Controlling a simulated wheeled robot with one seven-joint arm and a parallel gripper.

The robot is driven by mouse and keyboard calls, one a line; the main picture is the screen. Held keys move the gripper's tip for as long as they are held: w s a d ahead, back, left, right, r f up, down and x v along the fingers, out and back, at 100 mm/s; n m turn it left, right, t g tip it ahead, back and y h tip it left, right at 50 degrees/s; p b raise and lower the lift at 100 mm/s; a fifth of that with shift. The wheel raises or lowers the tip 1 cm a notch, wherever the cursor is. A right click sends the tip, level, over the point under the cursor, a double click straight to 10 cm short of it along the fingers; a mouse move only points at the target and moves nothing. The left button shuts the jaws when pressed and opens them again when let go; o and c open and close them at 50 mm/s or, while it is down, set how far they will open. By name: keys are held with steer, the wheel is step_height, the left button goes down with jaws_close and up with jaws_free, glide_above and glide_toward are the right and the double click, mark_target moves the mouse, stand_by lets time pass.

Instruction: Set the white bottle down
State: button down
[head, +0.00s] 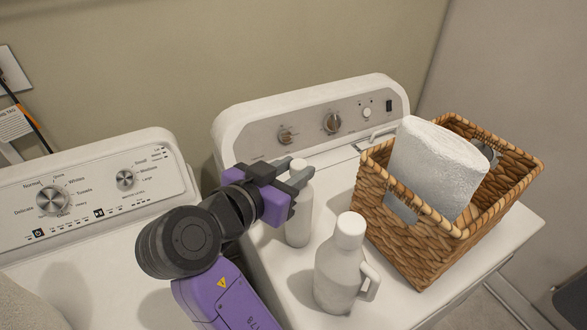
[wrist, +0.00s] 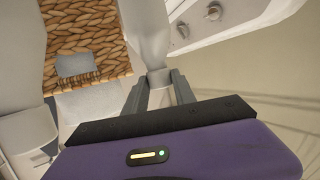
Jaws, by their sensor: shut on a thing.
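The slim white bottle (head: 298,222) is upright over the top of the right-hand machine, behind the white jug. My gripper (head: 295,173) comes from the left and is shut around the bottle's upper part, near its cap. The wrist view shows the bottle (wrist: 152,42) between the two fingers of my gripper (wrist: 159,80). Whether its base touches the machine top is hard to tell, as the jug stands close in front.
A white jug with a handle (head: 338,272) stands in front of the bottle. A wicker basket (head: 407,245) holding a white towel roll (head: 437,165) stands to the right. The right-hand machine's control panel (head: 310,125) rises behind. A second machine (head: 85,195) is at left.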

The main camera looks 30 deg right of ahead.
steer(key=c, duration=1)
jaws_free()
steer(key=shift+c, duration=0.2)
steer(key=b+v, duration=0.2)
steer(key=v, duration=1)
steer(key=shift+r+b, duration=0.15)
steer(key=shift+b, duration=0.15)
